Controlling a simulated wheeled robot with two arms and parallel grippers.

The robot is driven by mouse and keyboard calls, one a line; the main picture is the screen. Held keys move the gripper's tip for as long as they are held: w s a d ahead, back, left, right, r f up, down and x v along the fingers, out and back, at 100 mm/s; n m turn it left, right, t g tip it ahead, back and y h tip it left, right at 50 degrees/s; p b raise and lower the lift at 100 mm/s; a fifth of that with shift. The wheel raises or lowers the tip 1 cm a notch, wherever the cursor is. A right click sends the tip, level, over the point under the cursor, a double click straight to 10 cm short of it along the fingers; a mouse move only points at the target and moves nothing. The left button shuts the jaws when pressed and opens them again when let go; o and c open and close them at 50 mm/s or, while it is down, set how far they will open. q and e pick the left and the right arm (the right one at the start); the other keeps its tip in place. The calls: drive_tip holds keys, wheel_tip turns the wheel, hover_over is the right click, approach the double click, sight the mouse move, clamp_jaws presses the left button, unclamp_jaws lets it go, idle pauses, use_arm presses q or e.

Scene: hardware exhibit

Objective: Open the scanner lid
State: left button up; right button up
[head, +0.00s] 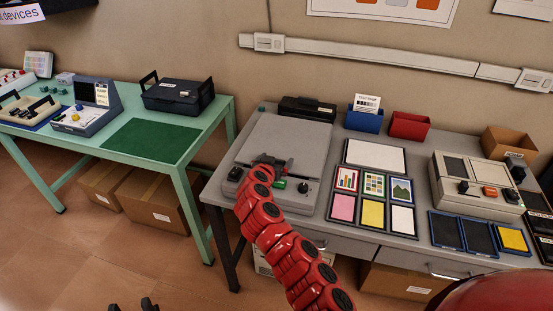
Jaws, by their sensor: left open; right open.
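The scanner (292,132) is a flat grey device on the left part of the grey table. Its broad lid looks closed and flat. Dark knobs and a green button sit along its front strip. My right gripper (272,161), on the red arm from the lower right, is open over the front part of the lid. I cannot tell whether it touches the lid. The gripper and wrist hide part of the front edge. Only the dark fingertips of my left gripper (132,305) show at the bottom edge, open, low and away from the scanner.
A black device (307,108) sits behind the scanner. Blue (365,121) and red bins (409,126) are at the back. A green table (216,114) with devices stands left, across a narrow gap.

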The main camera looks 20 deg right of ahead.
drive_tip(key=shift+w+d+f, duration=0.2)
drive_tip(key=shift+w, duration=0.1)
drive_tip(key=shift+c, duration=0.2)
clamp_jaws()
idle(0.3)
